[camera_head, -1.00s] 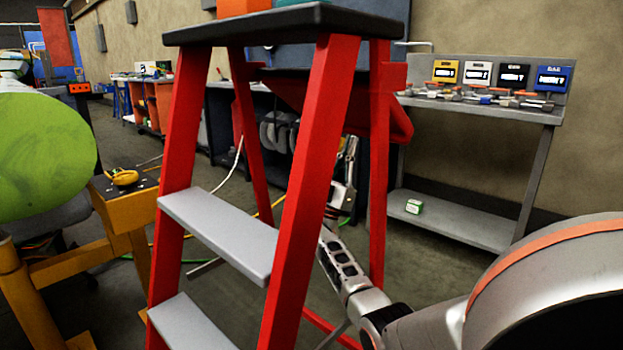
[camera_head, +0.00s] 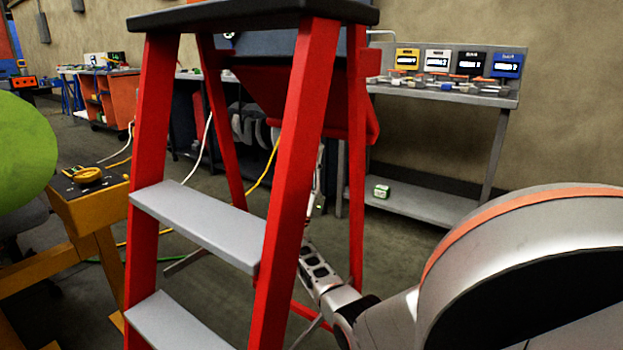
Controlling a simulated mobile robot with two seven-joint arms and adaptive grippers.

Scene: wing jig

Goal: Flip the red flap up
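A red slanted panel (camera_head: 362,125), which looks like the red flap, shows behind the front legs of a red stepladder (camera_head: 290,160). The ladder's front right leg hides part of it, and its exact tilt is hard to read. My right arm comes in from the lower right and reaches up behind the ladder. My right gripper (camera_head: 318,185) is below the panel, mostly hidden by the ladder's front right leg. Only a thin part of it shows, so its opening and any contact cannot be told. My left gripper is not in view.
The ladder's grey steps (camera_head: 200,222) stand close in front. A yellow stand (camera_head: 92,208) and a green rounded part (camera_head: 25,150) are at the left. A grey workbench (camera_head: 440,95) with coloured boxes stands at the back right, a small green box (camera_head: 381,191) on its lower shelf.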

